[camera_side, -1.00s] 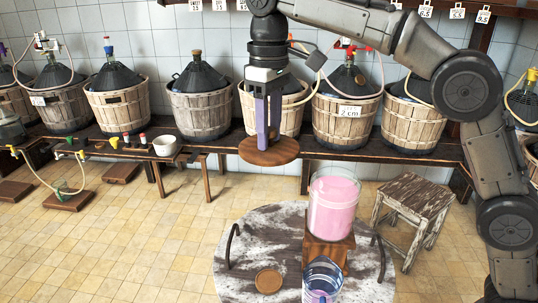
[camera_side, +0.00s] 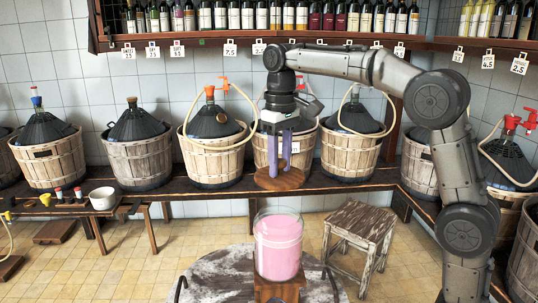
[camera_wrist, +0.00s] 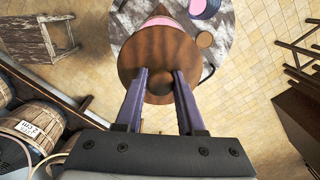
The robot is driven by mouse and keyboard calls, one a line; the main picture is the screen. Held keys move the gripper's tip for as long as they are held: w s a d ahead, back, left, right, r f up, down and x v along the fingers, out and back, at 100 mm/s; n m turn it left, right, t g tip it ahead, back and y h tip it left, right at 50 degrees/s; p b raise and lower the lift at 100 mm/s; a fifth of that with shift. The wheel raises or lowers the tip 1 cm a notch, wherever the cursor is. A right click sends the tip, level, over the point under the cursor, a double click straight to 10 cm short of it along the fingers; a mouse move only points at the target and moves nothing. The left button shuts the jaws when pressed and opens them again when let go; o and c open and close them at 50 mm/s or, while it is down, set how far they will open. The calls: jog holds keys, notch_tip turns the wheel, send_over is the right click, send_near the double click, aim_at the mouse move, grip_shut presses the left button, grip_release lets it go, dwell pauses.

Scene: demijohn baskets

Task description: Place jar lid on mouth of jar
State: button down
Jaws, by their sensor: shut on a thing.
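The jar lid (camera_side: 279,180) is a round brown wooden disc. My gripper (camera_side: 280,166) is shut on it from above, with its two purple fingers on the lid's middle. The lid (camera_wrist: 158,40) also shows in the wrist view, between and beyond my gripper's fingertips (camera_wrist: 159,74). The glass jar (camera_side: 278,250) holds pink liquid and stands upright below the lid. A gap shows between the lid and the jar's rim. In the wrist view the lid hides most of the jar, and a pink strip (camera_wrist: 163,22) shows past its edge.
The jar stands on a wooden block (camera_side: 280,289) on a round mottled table (camera_side: 215,279). A small wooden disc (camera_wrist: 204,40) and another vessel (camera_wrist: 205,8) are on the table. A stool (camera_side: 357,228) stands to the right. Basketed demijohns line the bench (camera_side: 330,188) behind.

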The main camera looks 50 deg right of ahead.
aim_at(280, 160)
jog(key=shift+f, duration=1.25)
jog(key=shift+f, duration=0.1)
jog(key=shift+f, duration=2.8)
jog(key=shift+f, duration=0.6)
jog(key=shift+c, duration=2.2)
grip_release()
notch_tip(280, 160, up, 14)
jog(key=shift+s+f, duration=0.1)
